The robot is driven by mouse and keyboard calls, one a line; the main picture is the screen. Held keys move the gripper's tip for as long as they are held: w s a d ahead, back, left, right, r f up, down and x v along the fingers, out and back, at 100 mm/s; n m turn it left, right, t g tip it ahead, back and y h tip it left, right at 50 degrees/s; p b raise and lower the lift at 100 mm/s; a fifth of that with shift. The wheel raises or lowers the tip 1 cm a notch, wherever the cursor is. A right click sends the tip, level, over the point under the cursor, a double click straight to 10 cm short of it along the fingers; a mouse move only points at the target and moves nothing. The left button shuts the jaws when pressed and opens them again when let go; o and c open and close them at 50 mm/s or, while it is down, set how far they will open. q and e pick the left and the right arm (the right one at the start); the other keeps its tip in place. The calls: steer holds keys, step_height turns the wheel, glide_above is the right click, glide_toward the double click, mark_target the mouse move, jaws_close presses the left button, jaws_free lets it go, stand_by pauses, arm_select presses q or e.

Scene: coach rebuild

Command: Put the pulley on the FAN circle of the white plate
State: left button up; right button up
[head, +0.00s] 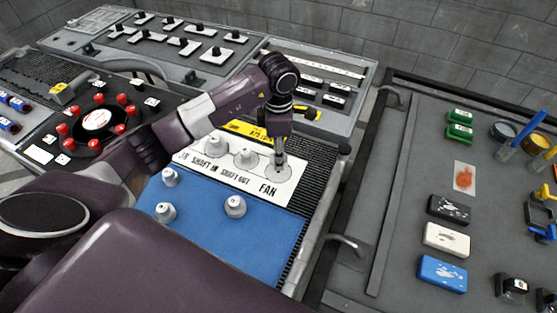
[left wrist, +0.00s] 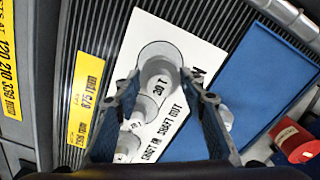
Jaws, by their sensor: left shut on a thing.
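The white plate (head: 226,170) lies at the back of the blue mat (head: 200,230), with SHAFT IN, SHAFT OUT and FAN printed on it. My left gripper (head: 280,160) points down over the FAN circle (head: 284,173). In the left wrist view, its fingers (left wrist: 166,90) are shut on a grey pulley (left wrist: 158,80) marked 20 T. The pulley appears upright over the FAN circle; I cannot tell whether it touches the plate. Two other pulleys (head: 217,145) (head: 246,158) stand on the plate's shaft circles. My right gripper is not in view.
Several loose pulleys, one near the front (head: 235,206), stand on the blue mat. A yellow label (head: 248,130) and ribbed strip lie behind the plate. A panel with red knobs (head: 64,129) is at left. The grey table (head: 400,240) at right holds small boxes and tools.

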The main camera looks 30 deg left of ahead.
arm_select(q)
step_height(320, 180, down, 3)
steer(key=shift+f+p, duration=0.15)
steer(key=shift+p, duration=0.3)
steer(key=shift+f, duration=0.4)
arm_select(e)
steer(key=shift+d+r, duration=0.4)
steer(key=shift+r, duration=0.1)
arm_select(q)
steer(key=shift+f, duration=0.1)
steer(key=shift+f, duration=0.15)
steer(key=o, duration=1.2)
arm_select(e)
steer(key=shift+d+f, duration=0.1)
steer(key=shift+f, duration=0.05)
